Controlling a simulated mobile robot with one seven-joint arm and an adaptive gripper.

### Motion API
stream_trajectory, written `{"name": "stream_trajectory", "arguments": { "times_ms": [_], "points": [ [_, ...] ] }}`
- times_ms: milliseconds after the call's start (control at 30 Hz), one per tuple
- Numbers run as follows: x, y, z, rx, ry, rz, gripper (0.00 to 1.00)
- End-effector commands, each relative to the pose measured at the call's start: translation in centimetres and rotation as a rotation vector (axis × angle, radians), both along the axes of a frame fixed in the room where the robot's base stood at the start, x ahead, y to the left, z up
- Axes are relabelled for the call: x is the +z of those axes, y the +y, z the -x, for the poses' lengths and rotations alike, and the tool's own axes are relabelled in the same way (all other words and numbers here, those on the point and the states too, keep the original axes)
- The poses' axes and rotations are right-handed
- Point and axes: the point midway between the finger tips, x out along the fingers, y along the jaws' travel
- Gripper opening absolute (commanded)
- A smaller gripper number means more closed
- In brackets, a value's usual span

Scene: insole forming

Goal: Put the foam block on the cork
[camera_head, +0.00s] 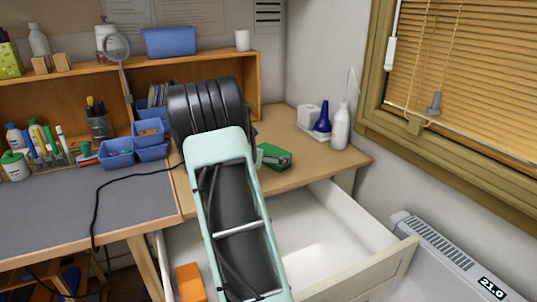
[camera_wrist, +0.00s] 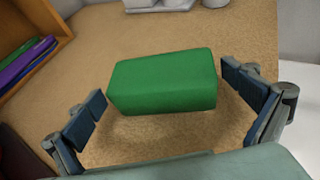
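A green block (camera_wrist: 165,82), which looks like the foam block, rests on a tan, speckled, cork-like surface (camera_wrist: 240,30) in the wrist view. The same green block shows in the head view (camera_head: 275,156), on the wooden-coloured top right of my arm. I cannot tell whether a separate cork piece lies there. My gripper (camera_wrist: 164,90) is open, with one finger at each side of the block. A narrow gap shows between the block and each finger.
An open white drawer (camera_head: 385,272) sits below the top, with an orange block (camera_head: 190,283) inside. A white tray with bottles (camera_head: 322,135) stands behind the green block. Blue bins (camera_head: 150,133) and a shelf (camera_head: 262,85) are left and behind. The wall and window are right.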

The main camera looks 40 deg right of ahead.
Motion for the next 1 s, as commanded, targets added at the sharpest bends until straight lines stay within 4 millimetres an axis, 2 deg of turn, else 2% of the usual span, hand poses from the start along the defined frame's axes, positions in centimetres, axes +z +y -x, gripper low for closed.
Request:
{"name": "stream_trajectory", "arguments": {
  "times_ms": [233,700,800,1000],
  "points": [
    [0.7,0.1,0.0,0.001,0.0,0.0,1.0],
    [4.1,8.6,2.2,0.003,-0.001,0.0,1.0],
    [4.6,9.8,2.4,0.003,0.0,0.0,1.0],
    [4.9,10.7,2.8,0.0,0.0,0.0,1.0]
  ]
}}
